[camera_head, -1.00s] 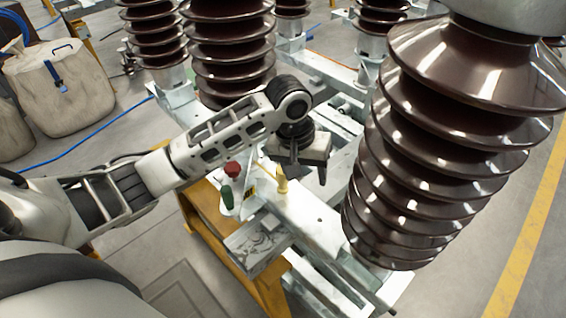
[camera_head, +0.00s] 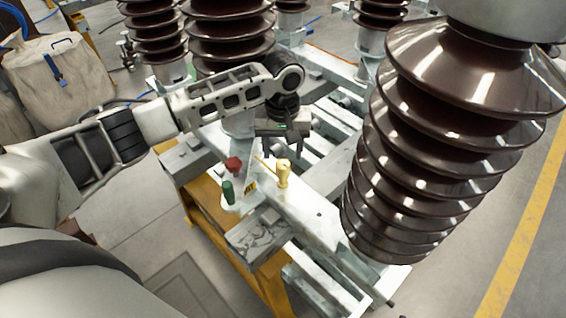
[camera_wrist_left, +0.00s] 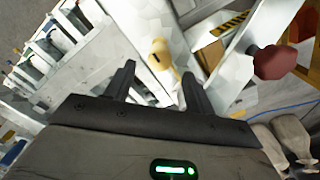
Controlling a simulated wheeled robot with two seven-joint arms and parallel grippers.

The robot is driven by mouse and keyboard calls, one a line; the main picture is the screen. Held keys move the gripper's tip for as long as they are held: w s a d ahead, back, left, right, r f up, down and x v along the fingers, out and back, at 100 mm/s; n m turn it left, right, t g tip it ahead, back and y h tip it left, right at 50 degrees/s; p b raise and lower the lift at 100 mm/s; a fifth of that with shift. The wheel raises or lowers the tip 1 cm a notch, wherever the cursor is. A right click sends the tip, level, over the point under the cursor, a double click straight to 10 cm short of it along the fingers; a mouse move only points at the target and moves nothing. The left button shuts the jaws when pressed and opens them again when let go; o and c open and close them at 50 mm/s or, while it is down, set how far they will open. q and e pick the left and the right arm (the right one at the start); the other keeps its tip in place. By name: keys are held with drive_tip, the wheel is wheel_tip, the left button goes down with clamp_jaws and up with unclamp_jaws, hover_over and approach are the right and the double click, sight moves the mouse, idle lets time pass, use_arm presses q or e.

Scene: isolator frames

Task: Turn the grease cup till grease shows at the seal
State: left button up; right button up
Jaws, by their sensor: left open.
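A pale yellow knobbed fitting (camera_head: 283,174) stands upright on the white steel beam (camera_head: 318,205). A red knob (camera_head: 233,165) and a green handle (camera_head: 228,192) stand to its left. I cannot tell for sure which of these is the grease cup, and no grease or seal can be made out. My left gripper (camera_head: 286,150) is open and empty, just above and behind the yellow fitting in the head view. In the left wrist view, the yellow fitting (camera_wrist_left: 160,54) lies beyond the gap between the fingertips (camera_wrist_left: 158,70), with the red knob (camera_wrist_left: 275,62) to the right.
A large brown ribbed insulator (camera_head: 420,150) rises close on the right. More insulators (camera_head: 228,45) stand behind my arm. A yellow frame (camera_head: 207,205) runs below the beam. A canvas bag (camera_head: 62,75) stands at the back left. The floor at front left is clear.

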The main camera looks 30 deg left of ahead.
sight(283, 164)
use_arm(q)
drive_tip(key=shift+f, duration=2.8)
drive_tip(key=c, duration=1)
